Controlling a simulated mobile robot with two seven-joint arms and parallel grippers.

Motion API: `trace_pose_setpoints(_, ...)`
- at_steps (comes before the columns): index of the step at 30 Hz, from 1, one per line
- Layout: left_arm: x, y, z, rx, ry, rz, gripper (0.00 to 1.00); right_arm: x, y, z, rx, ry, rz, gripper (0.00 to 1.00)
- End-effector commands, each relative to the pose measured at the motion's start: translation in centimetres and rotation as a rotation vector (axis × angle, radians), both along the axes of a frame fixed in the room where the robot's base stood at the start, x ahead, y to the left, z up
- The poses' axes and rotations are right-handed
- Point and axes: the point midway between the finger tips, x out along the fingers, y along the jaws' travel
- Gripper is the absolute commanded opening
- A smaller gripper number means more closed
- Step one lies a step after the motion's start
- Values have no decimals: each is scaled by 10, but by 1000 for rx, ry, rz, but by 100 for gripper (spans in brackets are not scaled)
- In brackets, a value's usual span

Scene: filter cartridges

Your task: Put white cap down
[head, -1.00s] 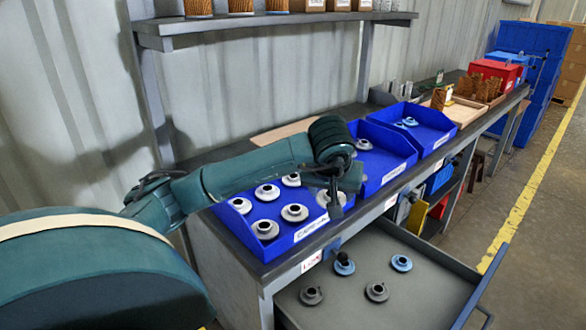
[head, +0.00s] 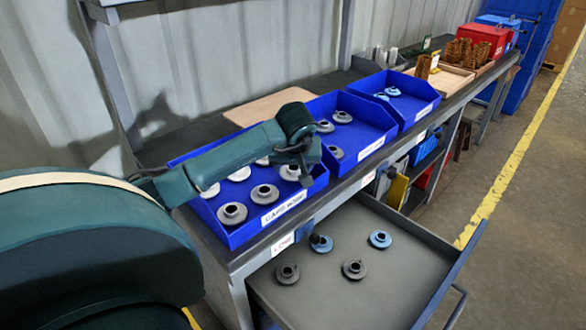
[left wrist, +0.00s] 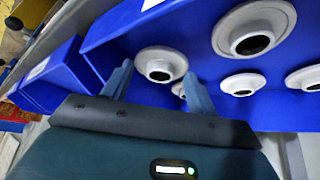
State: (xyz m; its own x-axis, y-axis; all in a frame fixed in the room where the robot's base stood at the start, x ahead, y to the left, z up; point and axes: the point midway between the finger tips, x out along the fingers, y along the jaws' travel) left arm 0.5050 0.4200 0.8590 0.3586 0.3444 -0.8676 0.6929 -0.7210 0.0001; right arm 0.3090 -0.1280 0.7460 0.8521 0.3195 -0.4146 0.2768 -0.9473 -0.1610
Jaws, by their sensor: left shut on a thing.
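My left gripper (head: 304,177) is low over the right front part of the nearest blue bin (head: 240,236), whose front label is partly legible. In the left wrist view my left gripper (left wrist: 158,76) has its two fingers on either side of a white cap (left wrist: 160,53) with a dark centre hole, and is shut on it. Several more white caps (head: 232,213) sit in this bin. Whether the held cap touches the bin floor, I cannot tell. My right gripper is not in view.
A second blue bin (head: 375,147) holds grey caps, and a third (head: 425,107) holds blue ones. An open drawer (head: 330,300) below holds grey caps (head: 354,269) and blue caps (head: 380,239). A flat board (head: 265,105) lies behind the bins.

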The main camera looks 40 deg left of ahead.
Motion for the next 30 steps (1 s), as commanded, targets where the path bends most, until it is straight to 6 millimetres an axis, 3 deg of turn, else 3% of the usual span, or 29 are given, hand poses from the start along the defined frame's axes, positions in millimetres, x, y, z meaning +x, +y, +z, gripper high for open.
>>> trace_pose_setpoints(3, 0, 0, -12, 0, 2, 0, 37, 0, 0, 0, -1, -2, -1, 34)
trace_pose_setpoints(13, 0, 0, -15, 1, 0, -1, 37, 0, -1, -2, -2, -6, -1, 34)
trace_pose_setpoints(14, 0, 0, -14, 0, -1, 0, 60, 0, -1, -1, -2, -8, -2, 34)
trace_pose_setpoints(17, 0, 0, -14, -1, -1, 0, 67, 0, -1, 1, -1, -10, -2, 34)
trace_pose_setpoints(24, 0, 0, -13, 0, 0, -1, 67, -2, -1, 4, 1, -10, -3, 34)
trace_pose_setpoints(30, -6, -6, 9, 3, -4, -3, 67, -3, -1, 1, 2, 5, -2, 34)
